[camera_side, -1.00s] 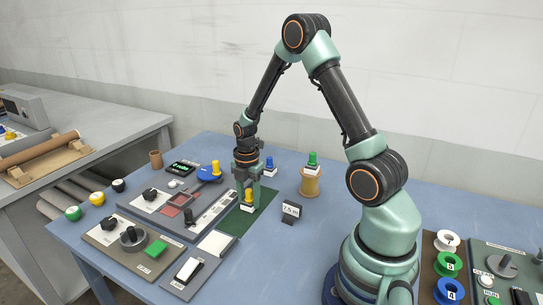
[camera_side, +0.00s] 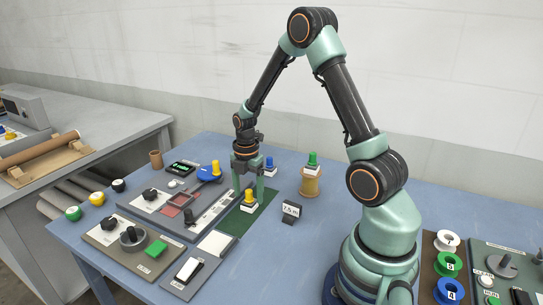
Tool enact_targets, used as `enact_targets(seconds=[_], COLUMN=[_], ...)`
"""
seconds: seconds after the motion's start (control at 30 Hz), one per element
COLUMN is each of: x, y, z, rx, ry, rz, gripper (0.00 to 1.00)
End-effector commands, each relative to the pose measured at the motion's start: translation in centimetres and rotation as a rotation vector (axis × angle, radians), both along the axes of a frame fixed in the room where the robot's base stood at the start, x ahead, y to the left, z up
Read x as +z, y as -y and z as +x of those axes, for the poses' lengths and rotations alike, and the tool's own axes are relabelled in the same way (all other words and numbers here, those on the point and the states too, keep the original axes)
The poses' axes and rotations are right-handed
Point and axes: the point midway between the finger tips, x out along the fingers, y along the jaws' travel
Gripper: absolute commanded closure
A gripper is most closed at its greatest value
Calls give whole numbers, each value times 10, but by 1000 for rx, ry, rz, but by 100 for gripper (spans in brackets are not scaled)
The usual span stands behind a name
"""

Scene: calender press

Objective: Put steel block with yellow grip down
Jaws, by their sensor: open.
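The steel block with yellow grip (camera_side: 249,201) stands upright on the dark green mat (camera_side: 262,208), near the mat's left edge. My gripper (camera_side: 248,194) is open above and around the block's place, its two fingers pointing down and spread apart. The yellow grip shows between and in front of the fingers. I cannot tell whether either finger touches it.
A block with blue grip (camera_side: 270,168) stands just behind my gripper. A block with green grip (camera_side: 312,162) sits on a tan spool (camera_side: 310,184). A "7.5 N" sign (camera_side: 291,211) stands right of the mat.

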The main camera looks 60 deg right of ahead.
Motion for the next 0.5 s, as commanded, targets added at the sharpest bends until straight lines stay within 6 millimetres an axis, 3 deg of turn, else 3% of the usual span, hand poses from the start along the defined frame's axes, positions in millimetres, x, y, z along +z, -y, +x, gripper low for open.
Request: enact_targets(seconds=[0.3, 0.5], x=[67, 92], y=[0, 0], z=[1, 0], rx=[0, 0], ry=[5, 2], rz=[-2, -1], gripper=[21, 21])
